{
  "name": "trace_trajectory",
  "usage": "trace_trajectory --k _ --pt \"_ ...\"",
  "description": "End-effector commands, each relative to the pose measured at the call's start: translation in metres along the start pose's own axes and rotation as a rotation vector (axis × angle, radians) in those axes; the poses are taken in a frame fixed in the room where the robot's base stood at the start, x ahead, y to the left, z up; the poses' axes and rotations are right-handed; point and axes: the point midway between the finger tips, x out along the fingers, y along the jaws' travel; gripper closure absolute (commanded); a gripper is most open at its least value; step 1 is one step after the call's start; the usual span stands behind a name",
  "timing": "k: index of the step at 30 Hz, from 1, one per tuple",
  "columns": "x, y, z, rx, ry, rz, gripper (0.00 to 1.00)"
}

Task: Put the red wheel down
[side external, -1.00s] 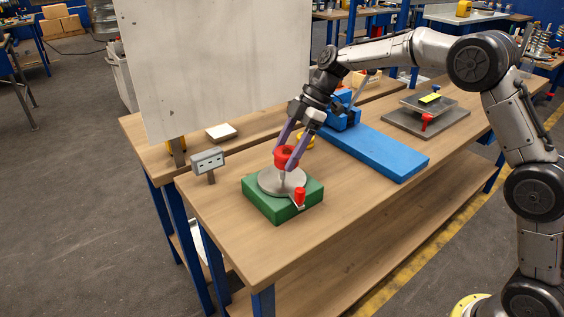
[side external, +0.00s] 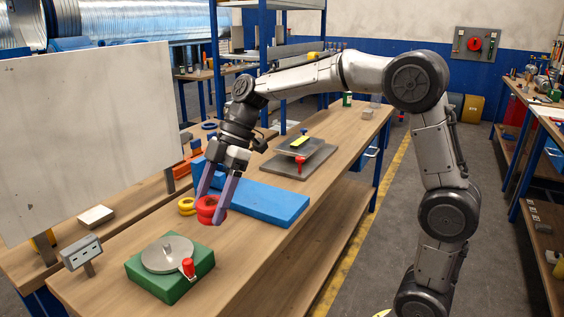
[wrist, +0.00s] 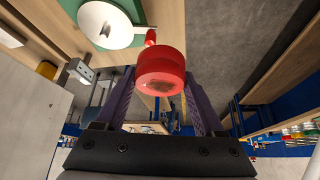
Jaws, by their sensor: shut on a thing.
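The red wheel (side external: 209,208) is clamped between the two purple fingers of my gripper (side external: 213,203), near the front of the blue block. It also shows in the wrist view (wrist: 161,66), with the fingers on either side. The side view does not show clearly whether its underside touches the bench. The green base (side external: 192,283) with a round metal plate (side external: 166,253) and small red-knobbed handle (side external: 188,268) stands apart from the wheel, toward the near left. The plate (wrist: 103,24) is bare of the wheel.
Yellow rings (side external: 187,205) lie just left of the wheel. The long blue block (side external: 262,200) lies behind and to the right. A grey plate fixture (side external: 300,158) stands farther back. A small grey box on a post (side external: 82,252) and white panel (side external: 85,140) are at left.

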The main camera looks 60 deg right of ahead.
Motion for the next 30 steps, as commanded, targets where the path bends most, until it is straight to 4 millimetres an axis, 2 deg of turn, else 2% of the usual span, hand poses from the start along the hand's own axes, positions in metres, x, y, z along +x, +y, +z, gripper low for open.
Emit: trace_trajectory --k 5,11,15,18,21,24,26,30 --pt "0.012 0.004 0.021 0.191 0.0 0.108 1.0" --pt "0.005 -0.006 0.082 0.547 0.001 0.316 1.0" --pt "-0.005 -0.025 0.127 0.765 0.001 0.44 1.0" --pt "-0.012 -0.039 0.15 0.863 0.001 0.497 1.0" --pt "-0.018 -0.05 0.163 0.904 0.002 0.522 1.0" --pt "-0.025 -0.053 0.168 0.927 0.002 0.534 1.0" --pt "-0.026 -0.05 0.17 0.936 0.001 0.535 1.0" --pt "-0.016 -0.029 0.175 0.939 -0.002 0.531 1.0"
